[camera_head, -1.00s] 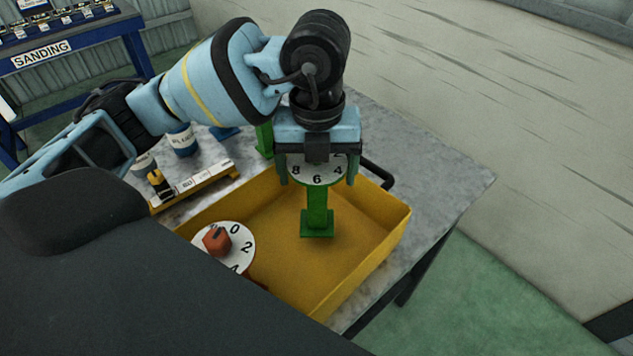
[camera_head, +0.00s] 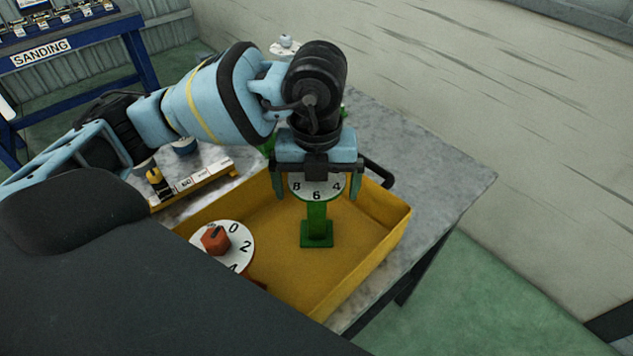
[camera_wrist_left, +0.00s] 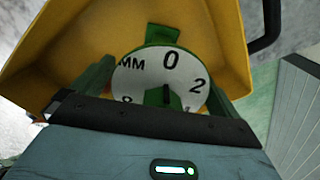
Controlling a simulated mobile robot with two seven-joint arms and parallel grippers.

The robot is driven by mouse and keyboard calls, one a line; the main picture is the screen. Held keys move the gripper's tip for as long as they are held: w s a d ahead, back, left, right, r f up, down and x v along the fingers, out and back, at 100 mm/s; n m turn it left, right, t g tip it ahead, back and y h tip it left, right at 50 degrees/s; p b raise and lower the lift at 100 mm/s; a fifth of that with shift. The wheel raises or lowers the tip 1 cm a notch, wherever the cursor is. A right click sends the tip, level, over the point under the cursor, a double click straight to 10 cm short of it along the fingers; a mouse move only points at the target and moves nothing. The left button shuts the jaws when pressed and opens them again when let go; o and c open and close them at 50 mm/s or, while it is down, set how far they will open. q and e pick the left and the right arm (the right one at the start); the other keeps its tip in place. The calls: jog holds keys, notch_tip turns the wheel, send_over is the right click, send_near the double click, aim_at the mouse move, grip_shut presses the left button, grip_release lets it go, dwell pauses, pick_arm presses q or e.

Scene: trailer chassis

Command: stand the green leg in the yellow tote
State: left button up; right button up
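The green leg (camera_head: 317,222) stands upright inside the yellow tote (camera_head: 370,276), its square foot appearing to rest on the tote floor. Its white numbered dial (camera_head: 316,188) is on top, partly hidden under my gripper. My left gripper (camera_head: 317,190) points down over the dial, with its fingers open on either side. A gap shows between the fingers and the dial rim. The left wrist view shows the dial (camera_wrist_left: 185,75) between the two fingers. My right gripper is not in view.
Another numbered dial with a red knob (camera_head: 215,239) stands in the tote's near left part. A yellow rack (camera_head: 195,186) with labelled blocks lies left of the tote. A black handle (camera_head: 378,173) is at the tote's far side. The table (camera_head: 440,180) is bare to the right.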

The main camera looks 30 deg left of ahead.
pick_arm(q)
jog(key=shift+r, duration=0.1)
notch_tip(320, 180, up, 11)
jog(key=shift+f+p, duration=0.1)
jog(key=shift+p, duration=0.6)
jog(key=shift+r, duration=0.7)
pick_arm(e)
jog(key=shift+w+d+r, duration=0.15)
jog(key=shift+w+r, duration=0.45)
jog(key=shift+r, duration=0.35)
